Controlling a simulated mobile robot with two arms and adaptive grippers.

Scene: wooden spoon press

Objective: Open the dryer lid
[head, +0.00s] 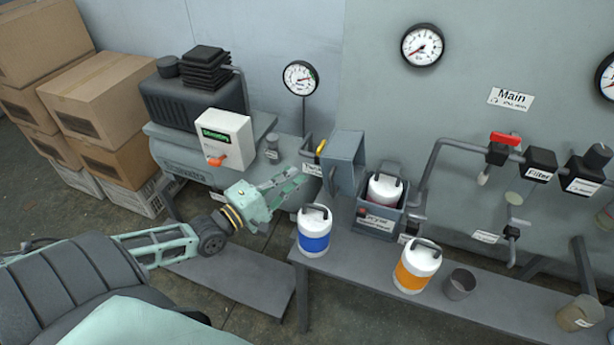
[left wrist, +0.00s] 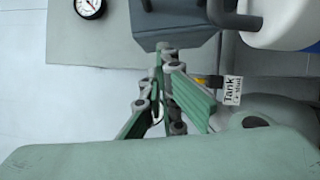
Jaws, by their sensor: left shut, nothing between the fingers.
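The dryer (head: 377,229) is a grey box on the bench with a label on its front. Its grey lid (head: 345,160) stands upright at the box's left side, so the box is open. A white canister (head: 383,188) sits inside. My left gripper (head: 303,176) is shut and empty, just left of the lid. In the left wrist view its fingers (left wrist: 166,50) are close together below a grey block that looks like the lid (left wrist: 175,22); I cannot tell if they touch. My right gripper is not in view.
A blue-banded canister (head: 314,232) and an orange-banded canister (head: 416,268) stand on the bench, with a grey cup (head: 459,284) beside them. Pipes with a red valve handle (head: 506,138) run along the wall at right. A compressor (head: 190,150) stands behind my left arm.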

